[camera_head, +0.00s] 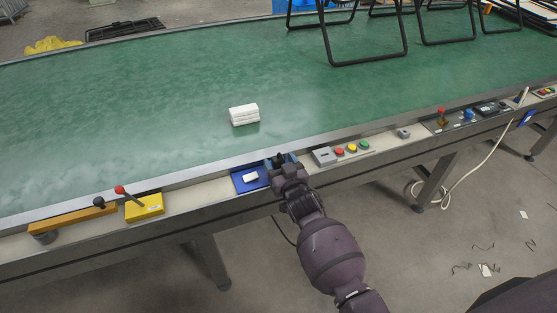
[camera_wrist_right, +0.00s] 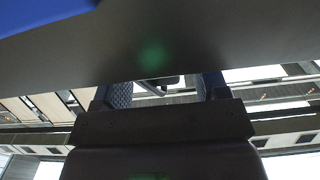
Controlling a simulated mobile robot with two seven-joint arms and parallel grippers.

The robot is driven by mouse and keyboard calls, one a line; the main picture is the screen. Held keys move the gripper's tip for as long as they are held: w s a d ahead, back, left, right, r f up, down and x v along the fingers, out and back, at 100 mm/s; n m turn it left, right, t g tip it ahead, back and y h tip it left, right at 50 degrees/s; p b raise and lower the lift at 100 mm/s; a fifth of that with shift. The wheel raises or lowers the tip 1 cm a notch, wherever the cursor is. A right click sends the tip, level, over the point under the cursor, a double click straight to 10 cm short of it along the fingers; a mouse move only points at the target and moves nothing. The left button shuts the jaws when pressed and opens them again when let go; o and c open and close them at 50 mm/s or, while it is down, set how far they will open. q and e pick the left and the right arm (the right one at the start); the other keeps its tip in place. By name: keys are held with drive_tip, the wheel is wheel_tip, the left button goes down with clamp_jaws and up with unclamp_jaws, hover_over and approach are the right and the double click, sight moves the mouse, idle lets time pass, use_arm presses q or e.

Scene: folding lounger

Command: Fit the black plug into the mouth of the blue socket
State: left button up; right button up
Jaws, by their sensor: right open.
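A small blue block with a dark part on it (camera_head: 290,157), which may be the blue socket, shows just behind my right gripper (camera_head: 281,165) on the console strip. The gripper hides most of it, and I cannot make out its mouth. A thin black cable (camera_head: 283,232) hangs below the strip beside my right arm. I cannot clearly see the black plug. In the right wrist view, the two fingers (camera_wrist_right: 165,88) stand apart, with a small dark piece visible between or beyond them. I cannot tell whether it touches them. My left gripper is out of view.
A blue tray (camera_head: 239,184) with a white piece lies left of my gripper; a grey box (camera_head: 324,156) with coloured buttons is right. A yellow lever box (camera_head: 146,207) is farther left.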

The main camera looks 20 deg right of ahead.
drive_tip(key=s+p, duration=0.1)
drive_tip(key=s, duration=0.8)
drive_tip(key=shift+s, duration=0.2)
drive_tip(key=shift+d, duration=0.1)
drive_tip(key=s+d+f+g, duration=0.2)
drive_tip(key=s, duration=0.7)
drive_tip(key=s+d+f+g+p, duration=0.1)
drive_tip(key=s+d+f+g, duration=0.1)
drive_tip(key=s, duration=0.7)
drive_tip(key=s+d+f+g, duration=0.2)
drive_tip(key=s+d+g, duration=0.1)
drive_tip(key=s, duration=0.6)
drive_tip(key=shift+n+h, duration=0.3)
drive_tip(key=shift+n, duration=0.1)
